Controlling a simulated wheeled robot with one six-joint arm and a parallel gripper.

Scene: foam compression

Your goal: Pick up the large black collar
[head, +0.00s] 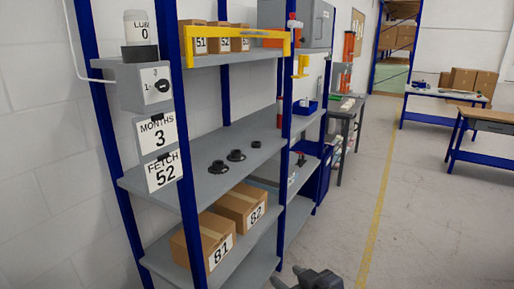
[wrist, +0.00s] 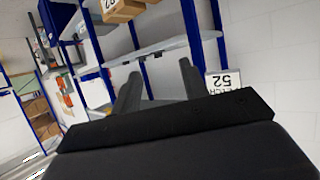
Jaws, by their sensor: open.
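The front and middle collars look close in size; I cannot tell for certain which is the large one. My gripper (head: 287,275) is at the bottom edge of the head view, in front of the shelving and well apart from the collars. In the wrist view my gripper (wrist: 160,84) has its two fingers spread, with nothing between them.
Blue uprights (head: 188,150) frame the shelf opening. Cardboard boxes 81 (head: 195,250) and 82 (head: 240,204) stand on the shelf below. A yellow bracket (head: 235,45) spans the upper shelf. A blue bin (head: 305,107) sits farther back.

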